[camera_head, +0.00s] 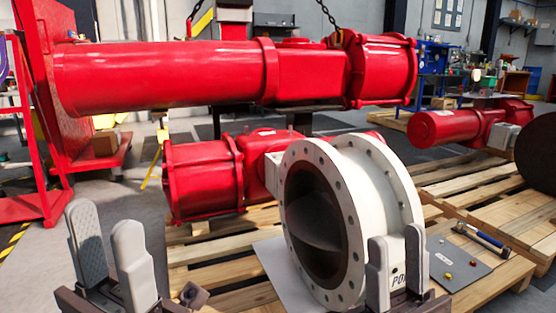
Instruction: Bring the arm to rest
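My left gripper (105,220) is at the lower left of the head view, with its two grey fingers pointing up and a gap between them. It is open and empty, in front of the pallet. My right gripper (396,236) is at the lower right of centre, also with its fingers up and a narrower gap. It is open and empty, and overlaps the lower right of the white valve (405,190) in the picture. I cannot tell how far it is from the valve. The wrists are cut off by the bottom edge.
A large red actuator (165,77) spans the upper view, with chains above it. A second red actuator (203,178) adjoins the valve on a wooden pallet (215,252). A red cart (38,205) stands at left.

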